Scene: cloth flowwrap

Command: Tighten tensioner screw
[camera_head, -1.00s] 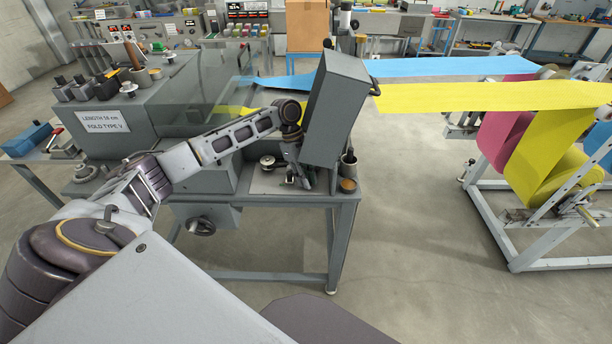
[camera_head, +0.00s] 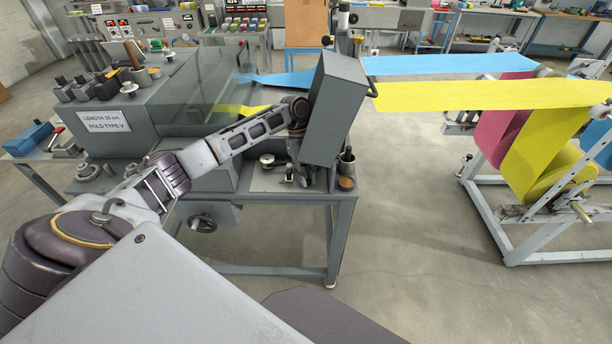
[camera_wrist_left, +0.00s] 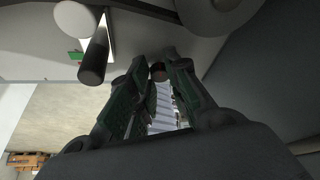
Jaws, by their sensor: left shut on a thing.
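My left arm reaches in from the left to the folding machine (camera_head: 185,115). Its left gripper (camera_head: 304,176) is low beside the tall grey box (camera_head: 336,110) at the machine's right end, mostly hidden by that box. In the left wrist view the two fingers (camera_wrist_left: 160,75) are closed around a small dark round end, which looks like the tensioner screw (camera_wrist_left: 158,72). The rest of the screw is hidden. My right gripper is not in view.
A dark rod with a pale round end (camera_wrist_left: 94,60) stands close to the fingers. A small cup (camera_head: 346,162) stands at the table corner. Yellow web (camera_head: 470,95) and blue web (camera_head: 450,66) run to the roll stand (camera_head: 500,215) at right. Floor between is clear.

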